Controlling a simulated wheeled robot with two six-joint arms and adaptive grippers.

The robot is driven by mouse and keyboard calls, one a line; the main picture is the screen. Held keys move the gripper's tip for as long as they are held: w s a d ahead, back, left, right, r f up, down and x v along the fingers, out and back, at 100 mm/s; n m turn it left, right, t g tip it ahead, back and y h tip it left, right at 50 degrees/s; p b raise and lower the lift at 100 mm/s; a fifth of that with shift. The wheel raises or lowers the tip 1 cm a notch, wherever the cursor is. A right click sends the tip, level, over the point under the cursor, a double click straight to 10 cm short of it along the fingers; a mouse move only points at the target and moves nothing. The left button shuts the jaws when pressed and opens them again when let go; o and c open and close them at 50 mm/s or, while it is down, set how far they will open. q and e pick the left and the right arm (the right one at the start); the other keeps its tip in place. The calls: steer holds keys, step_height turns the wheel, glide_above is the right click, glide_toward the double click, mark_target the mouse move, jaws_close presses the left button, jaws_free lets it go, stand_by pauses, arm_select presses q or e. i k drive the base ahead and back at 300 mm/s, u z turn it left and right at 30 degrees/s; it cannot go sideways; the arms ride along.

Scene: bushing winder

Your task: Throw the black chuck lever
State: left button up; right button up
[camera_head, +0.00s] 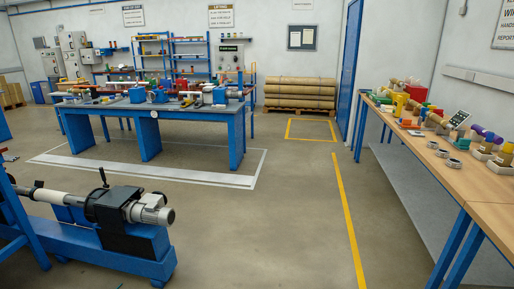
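A blue winding machine (90,252) stands at the lower left. A dark drum-shaped head (108,206) sits on it, with a grey motor (150,210) on its right side. A thin black lever (103,176) stands up from the top of the head, nearly upright and leaning slightly. It looks like the chuck lever. A white shaft (50,196) runs left from the head. Neither of my grippers is in view, and nothing touches the lever.
A blue workbench (186,107) with tools stands behind the machine. A long wooden table (485,186) with many small parts runs along the right. The grey floor (265,230) between them is clear, with a yellow line (347,215). A blue frame post (18,215) stands at the left edge.

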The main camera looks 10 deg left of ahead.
mark_target(103, 176)
steer(key=u, duration=0.35)
steer(key=i, duration=1.25)
steer(key=u, duration=1.45)
steer(key=i, duration=1.1)
steer(key=u, duration=0.75)
